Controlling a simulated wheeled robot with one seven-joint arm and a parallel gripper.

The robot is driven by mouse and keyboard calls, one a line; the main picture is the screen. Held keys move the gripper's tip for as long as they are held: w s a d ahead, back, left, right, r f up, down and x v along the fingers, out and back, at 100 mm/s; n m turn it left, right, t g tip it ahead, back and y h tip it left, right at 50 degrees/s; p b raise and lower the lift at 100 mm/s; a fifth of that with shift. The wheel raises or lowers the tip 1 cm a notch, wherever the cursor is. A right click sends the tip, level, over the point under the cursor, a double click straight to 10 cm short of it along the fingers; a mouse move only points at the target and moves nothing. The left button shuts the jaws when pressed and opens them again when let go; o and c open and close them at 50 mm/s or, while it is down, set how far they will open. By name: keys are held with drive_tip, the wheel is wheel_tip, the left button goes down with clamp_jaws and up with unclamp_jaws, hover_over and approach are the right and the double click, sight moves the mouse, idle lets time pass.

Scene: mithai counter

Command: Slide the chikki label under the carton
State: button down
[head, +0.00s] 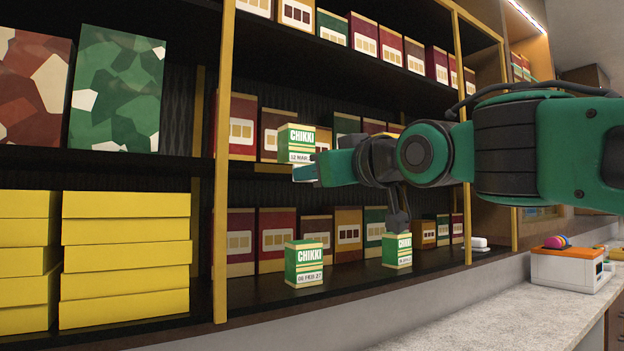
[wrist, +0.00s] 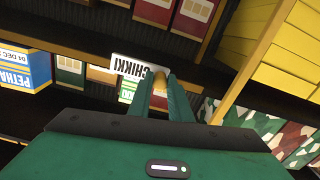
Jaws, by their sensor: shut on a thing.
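The chikki label (wrist: 101,75) is a white strip with dark CHIKKI lettering, upside down in the wrist view. My gripper (wrist: 160,82) is shut on it at the fingertips. In the head view my gripper (head: 308,173) is at the middle shelf's front edge, just below and right of a green and cream chikki carton (head: 297,143) dated in March. That carton stands upright. I cannot tell whether the label touches it. Two more chikki cartons stand on the lower shelf, one on the left (head: 304,264) and one on the right (head: 397,250).
Rows of maroon, ochre and green boxes (head: 272,240) fill the shelves behind. Yellow boxes (head: 125,255) are stacked at left. A yellow post (head: 222,170) stands left of the carton. A blue petha box (wrist: 26,68) shows in the wrist view. A counter (head: 500,320) lies at right.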

drive_tip(key=c, duration=1.6)
unclamp_jaws()
drive_tip(key=shift+w, duration=0.15)
drive_tip(key=v, duration=1)
drive_tip(key=shift+s+d, duration=0.15)
drive_tip(key=shift+s, duration=0.2)
